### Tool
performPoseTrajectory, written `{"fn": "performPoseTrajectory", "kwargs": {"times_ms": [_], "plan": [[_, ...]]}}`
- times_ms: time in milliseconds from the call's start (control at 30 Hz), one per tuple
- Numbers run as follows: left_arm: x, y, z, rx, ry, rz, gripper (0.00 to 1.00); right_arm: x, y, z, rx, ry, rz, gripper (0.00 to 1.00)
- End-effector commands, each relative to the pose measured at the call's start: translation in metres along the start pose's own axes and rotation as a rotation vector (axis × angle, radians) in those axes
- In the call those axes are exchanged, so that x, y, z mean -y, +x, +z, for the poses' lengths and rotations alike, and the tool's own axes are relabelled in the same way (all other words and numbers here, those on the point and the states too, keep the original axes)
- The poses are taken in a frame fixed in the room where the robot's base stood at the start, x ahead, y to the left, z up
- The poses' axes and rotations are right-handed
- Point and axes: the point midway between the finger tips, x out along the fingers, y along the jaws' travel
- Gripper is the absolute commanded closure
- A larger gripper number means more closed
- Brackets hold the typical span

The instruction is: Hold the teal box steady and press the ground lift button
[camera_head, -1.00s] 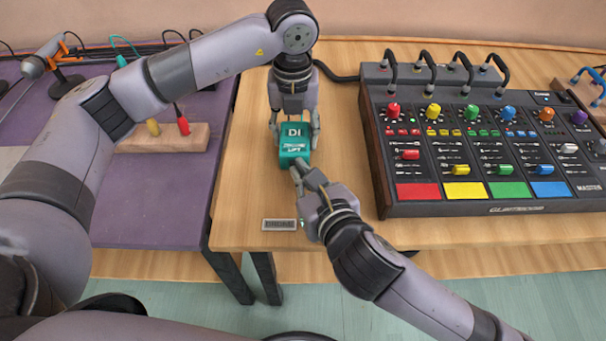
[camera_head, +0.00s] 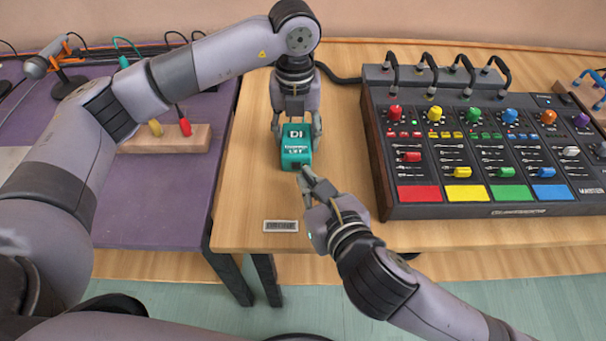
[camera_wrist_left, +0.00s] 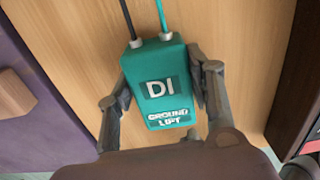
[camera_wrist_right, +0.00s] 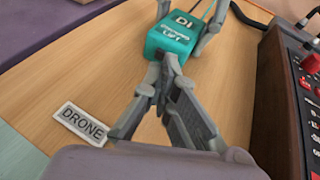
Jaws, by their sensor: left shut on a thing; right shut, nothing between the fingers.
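The teal box (camera_head: 297,155) stands on the wooden table, marked "DI" and "GROUND LIFT" on top. My left gripper (camera_head: 297,128) comes from behind and is shut on it, one finger on each side. The left wrist view shows the box (camera_wrist_left: 158,85) between both fingers, two cables leaving its far end. My right gripper (camera_head: 303,171) is shut and empty, its tips at the box's near end. The right wrist view shows these tips (camera_wrist_right: 166,56) at the box's near face; I cannot tell whether they touch. The button is not clearly visible, perhaps hidden by the tips.
A mixer (camera_head: 470,210) with coloured knobs and pads stands to the right. A "DRONE" label (camera_head: 281,226) lies near the table's front edge. A purple table (camera_head: 150,215) to the left bears a wooden block (camera_head: 165,139). Bare wood lies left of the box.

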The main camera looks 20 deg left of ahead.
Motion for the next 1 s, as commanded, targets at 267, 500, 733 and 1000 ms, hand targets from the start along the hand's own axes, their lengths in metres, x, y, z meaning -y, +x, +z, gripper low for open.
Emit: {"fn": "performPoseTrajectory", "kwargs": {"times_ms": [267, 500, 733, 1000], "plan": [[0.000, 0.000, 0.000, 0.000, 0.000, -0.001, 0.89, -0.001, -0.029, 0.000, 0.001, -0.001, 0.002, 1.00], [0.000, 0.000, 0.000, 0.001, 0.000, -0.001, 0.89, 0.000, -0.048, 0.000, 0.000, 0.000, 0.001, 1.00], [0.000, 0.000, 0.000, 0.001, -0.001, -0.001, 0.89, 0.000, -0.050, 0.000, 0.000, 0.000, 0.001, 1.00], [0.000, 0.000, 0.000, 0.001, -0.001, 0.000, 0.38, 0.000, -0.049, 0.000, 0.000, 0.000, 0.001, 1.00]]}}
